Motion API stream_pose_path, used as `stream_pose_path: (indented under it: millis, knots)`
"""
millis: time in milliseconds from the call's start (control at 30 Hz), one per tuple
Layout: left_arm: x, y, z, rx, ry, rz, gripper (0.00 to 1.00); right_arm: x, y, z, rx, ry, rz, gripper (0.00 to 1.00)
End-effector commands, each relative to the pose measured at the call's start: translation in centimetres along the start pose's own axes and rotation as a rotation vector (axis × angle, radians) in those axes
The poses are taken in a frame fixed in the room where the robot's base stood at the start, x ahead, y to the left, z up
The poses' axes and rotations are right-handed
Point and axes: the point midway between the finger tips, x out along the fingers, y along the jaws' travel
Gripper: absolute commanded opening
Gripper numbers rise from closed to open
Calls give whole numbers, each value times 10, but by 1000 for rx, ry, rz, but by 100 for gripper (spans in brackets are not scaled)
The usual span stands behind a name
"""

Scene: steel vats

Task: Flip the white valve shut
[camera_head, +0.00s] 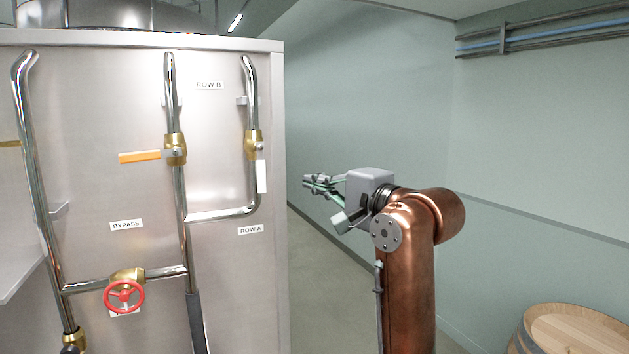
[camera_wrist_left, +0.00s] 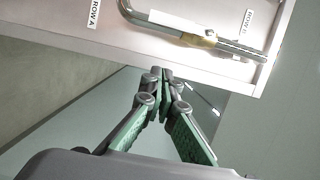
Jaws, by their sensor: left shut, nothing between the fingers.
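The white valve has a brass body (camera_head: 254,143) on the right-hand steel pipe of the panel. Its white lever (camera_head: 262,177) hangs straight down, in line with the pipe. The white lever also shows in the wrist view (camera_wrist_left: 178,20), near the top, with the brass body (camera_wrist_left: 200,41) beside it. My left gripper (camera_head: 308,182) is right of the panel's edge in the head view, at about the lever's height and apart from it. In the wrist view its fingertips (camera_wrist_left: 162,76) are shut together and empty. My right gripper is out of view.
An orange lever (camera_head: 140,157) sticks out left from the middle pipe's valve. A red handwheel (camera_head: 124,296) sits low on the cross pipe. A wooden barrel (camera_head: 570,330) stands at lower right. The floor (camera_head: 320,280) right of the panel looks clear.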

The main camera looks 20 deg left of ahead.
Motion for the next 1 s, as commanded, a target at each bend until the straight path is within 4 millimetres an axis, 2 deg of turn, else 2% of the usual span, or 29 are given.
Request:
stream_pose_path:
  millis: [33, 300, 600, 1000]
  knots:
    - [13, -2, 1, 1, -4, 2, 0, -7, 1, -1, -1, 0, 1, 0]
    - [68, -3, 1, 1, -3, 1, 0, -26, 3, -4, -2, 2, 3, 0]
    - [73, -1, 33, -1, 2, -1, 0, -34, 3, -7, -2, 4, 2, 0]
    - [74, 0, 38, 0, 2, -1, 0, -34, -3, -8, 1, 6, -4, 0]
